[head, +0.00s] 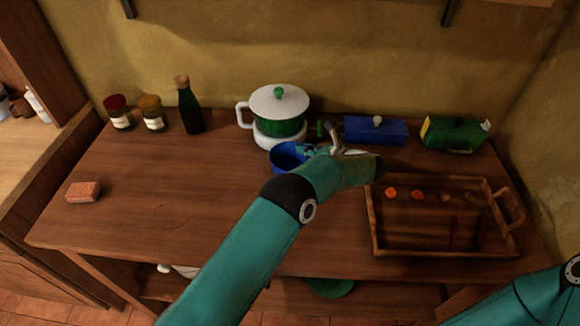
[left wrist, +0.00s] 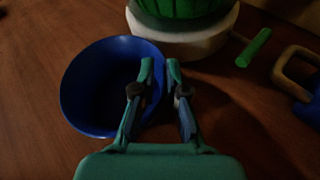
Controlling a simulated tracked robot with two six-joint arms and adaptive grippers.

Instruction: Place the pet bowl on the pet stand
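The blue pet bowl (head: 283,158) is on or just above the wooden counter, in front of the green pot; it also shows in the left wrist view (left wrist: 85,85). My left gripper (head: 325,150) is at the bowl's right side. In the left wrist view its fingers (left wrist: 160,72) are close together, one inside and one outside the rim, shut on the bowl wall. My forearm hides part of the counter. I cannot pick out the pet stand for sure; a green round thing (head: 330,287) shows partly below the counter. My right gripper is out of view.
A green pot with a white lid (head: 279,101) stands on a white round base (head: 266,140). Blue (head: 375,131) and green (head: 453,134) boxes stand at the back right. A wooden tray (head: 440,245) is right, a bottle (head: 189,109) and jars left, a sponge (head: 83,191) far left.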

